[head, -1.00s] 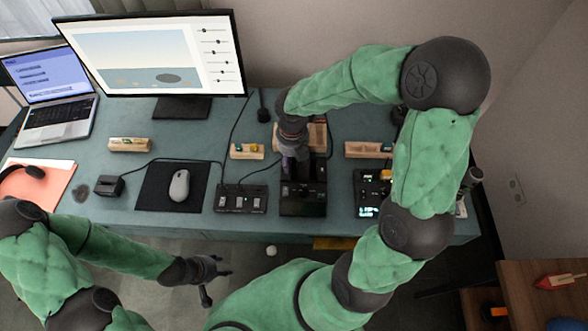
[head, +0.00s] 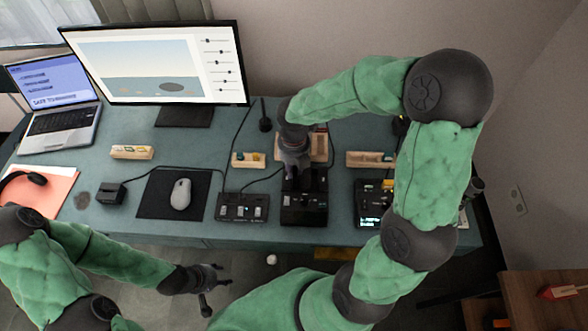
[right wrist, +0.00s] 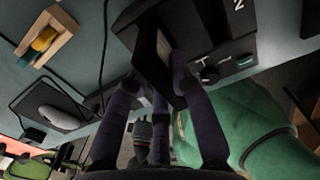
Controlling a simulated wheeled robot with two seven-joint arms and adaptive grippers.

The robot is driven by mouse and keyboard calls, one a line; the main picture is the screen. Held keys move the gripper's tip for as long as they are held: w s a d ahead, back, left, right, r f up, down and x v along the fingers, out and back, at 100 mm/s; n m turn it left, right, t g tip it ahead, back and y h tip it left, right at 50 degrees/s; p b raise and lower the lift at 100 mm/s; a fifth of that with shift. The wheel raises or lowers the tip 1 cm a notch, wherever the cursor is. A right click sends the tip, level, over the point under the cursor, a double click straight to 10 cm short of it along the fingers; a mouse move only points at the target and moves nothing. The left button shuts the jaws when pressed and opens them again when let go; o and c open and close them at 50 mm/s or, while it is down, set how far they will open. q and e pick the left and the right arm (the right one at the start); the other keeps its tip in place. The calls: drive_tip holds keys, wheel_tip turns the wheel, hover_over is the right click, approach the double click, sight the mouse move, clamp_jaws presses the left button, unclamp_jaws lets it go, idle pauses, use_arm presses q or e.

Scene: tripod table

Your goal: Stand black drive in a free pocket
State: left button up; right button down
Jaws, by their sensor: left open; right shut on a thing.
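My right gripper (head: 304,180) is over a black device (head: 304,214) on the desk, and the arm hides part of it. In the right wrist view the fingers (right wrist: 165,100) are shut on a dark block, the black drive (right wrist: 150,62), close to the black device with knobs (right wrist: 225,62). I cannot tell whether the drive touches the device. My left gripper (head: 212,286) is open and empty, off the desk's front edge. Wooden holders stand on the desk: one at left (head: 132,152), one in the middle (head: 248,160), one at right (head: 370,160). One behind the right gripper (head: 319,147) is partly hidden.
A keypad-like box (head: 242,207) stands left of the black device, and a box with a lit display (head: 372,205) stands right of it. A mouse (head: 180,194) lies on a black mat (head: 153,205). The monitor (head: 160,65) and laptop (head: 55,110) are at the back left. Cables cross the desk.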

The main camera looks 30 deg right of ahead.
wheel_tip(320, 180, up, 9)
drive_tip(key=p, duration=0.4)
drive_tip(key=w+d+f+p, duration=0.1)
drive_tip(key=w+d+p, duration=0.2)
drive_tip(key=w+p, duration=1.2)
drive_tip(key=shift+w+d+p, duration=0.15)
drive_tip(key=shift+d+p, duration=0.05)
drive_tip(key=shift+p, duration=1.15)
drive_tip(key=shift+f+b, duration=1.75)
drive_tip(key=shift+f, duration=1.2)
drive_tip(key=shift+f+b, duration=1.15)
drive_tip(key=shift+f, duration=0.95)
drive_tip(key=c, duration=1)
unclamp_jaws()
